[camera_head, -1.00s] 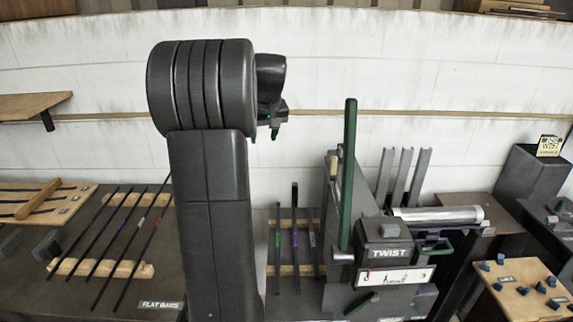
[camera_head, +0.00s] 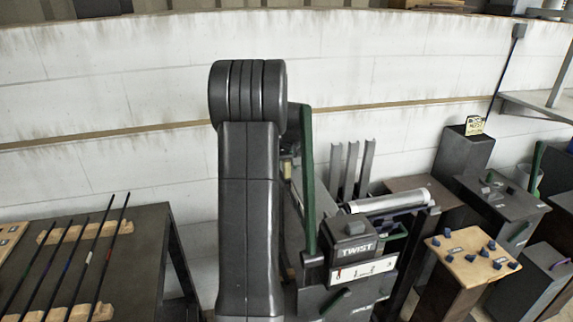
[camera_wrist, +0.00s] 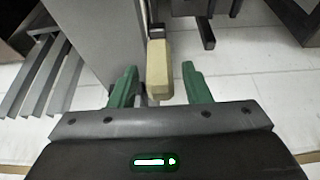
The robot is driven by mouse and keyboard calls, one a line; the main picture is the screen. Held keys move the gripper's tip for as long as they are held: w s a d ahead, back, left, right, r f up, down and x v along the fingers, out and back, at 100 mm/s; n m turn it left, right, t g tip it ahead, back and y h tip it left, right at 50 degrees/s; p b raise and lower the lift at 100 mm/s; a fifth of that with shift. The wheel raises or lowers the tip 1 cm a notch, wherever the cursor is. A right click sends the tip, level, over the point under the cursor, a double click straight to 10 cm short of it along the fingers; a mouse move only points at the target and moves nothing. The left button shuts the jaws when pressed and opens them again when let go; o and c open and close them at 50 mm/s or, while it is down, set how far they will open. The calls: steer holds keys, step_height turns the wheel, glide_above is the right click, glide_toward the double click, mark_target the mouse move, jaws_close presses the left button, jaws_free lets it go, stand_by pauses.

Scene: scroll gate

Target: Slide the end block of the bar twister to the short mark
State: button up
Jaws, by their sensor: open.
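The bar twister, a dark grey machine labelled TWIST (camera_head: 357,250), stands right of my arm in the head view. A white scale plate (camera_head: 362,270) with small marks is on its front; which mark is short is too small to read. A tall green lever (camera_head: 308,180) rises beside it. I cannot pick out the end block for certain. In the wrist view, a pale yellow block-shaped grip (camera_wrist: 159,68) lies between and beyond the green fingers of my open gripper (camera_wrist: 160,88), with no visible contact. In the head view my arm mostly hides my gripper.
Upright grey channels (camera_head: 352,170) stand behind the twister. A wooden-topped stand with blue knobs (camera_head: 472,255) and dark pedestals are at right. Pale floor shows in the wrist view.

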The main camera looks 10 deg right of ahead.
steer(key=shift+w+f, duration=0.15)
steer(key=shift+f, duration=0.25)
steer(key=shift+c, duration=0.2)
jaws_close()
steer(key=shift+s+f, duration=0.1)
steer(key=shift+s, duration=0.3)
steer(key=s+b, duration=0.3)
steer(key=s, duration=0.6)
steer(key=shift+s+d+b, duration=0.15)
steer(key=shift+b, duration=0.15)
steer(key=shift+o, duration=0.2)
jaws_free()
